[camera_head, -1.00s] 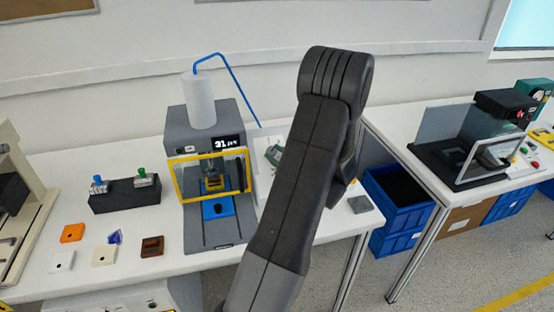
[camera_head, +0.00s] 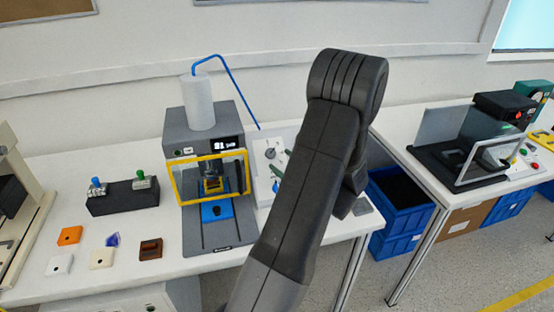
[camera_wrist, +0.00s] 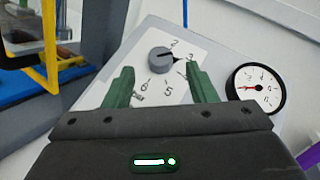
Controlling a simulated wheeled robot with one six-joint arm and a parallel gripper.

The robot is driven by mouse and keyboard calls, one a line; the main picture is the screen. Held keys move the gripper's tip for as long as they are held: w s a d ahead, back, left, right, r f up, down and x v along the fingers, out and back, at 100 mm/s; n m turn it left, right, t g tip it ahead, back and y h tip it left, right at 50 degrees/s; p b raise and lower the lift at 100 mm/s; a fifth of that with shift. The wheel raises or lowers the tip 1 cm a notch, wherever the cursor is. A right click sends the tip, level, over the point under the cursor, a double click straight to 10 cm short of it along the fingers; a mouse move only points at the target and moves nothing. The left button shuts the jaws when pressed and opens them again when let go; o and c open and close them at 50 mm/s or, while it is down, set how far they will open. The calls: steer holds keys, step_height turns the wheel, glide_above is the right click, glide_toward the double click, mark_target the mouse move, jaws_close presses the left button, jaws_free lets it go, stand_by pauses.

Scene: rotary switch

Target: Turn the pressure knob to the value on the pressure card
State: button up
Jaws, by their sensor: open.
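The grey pressure knob (camera_wrist: 162,60) sits on a white dial plate in the wrist view, with printed 2, 3, 5, 6 and "bar" readable around it. Its black pointer points right, near the 3. My gripper (camera_wrist: 159,70) is open, its green fingers apart, one at each lower side of the knob. Nothing is between the fingers; contact with the knob cannot be told. The head view shows the knob (camera_head: 271,153) small, and part of my gripper (camera_head: 279,170) beside my arm. I cannot make out a pressure card.
A round gauge (camera_wrist: 258,88) with a red needle is right of the knob. The grey press (camera_head: 213,140) with its yellow guard frame (camera_head: 177,184) stands left of the panel. Blue crates (camera_head: 400,195) fill the gap between tables.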

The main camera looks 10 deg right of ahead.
mark_target(273, 155)
steer(key=b+v, duration=0.1)
steer(key=v, duration=0.9)
steer(key=p+x, duration=0.2)
steer(key=x, duration=1.2)
steer(key=shift+r, duration=0.15)
steer(key=shift+s+d, duration=0.1)
steer(key=shift+f, duration=0.2)
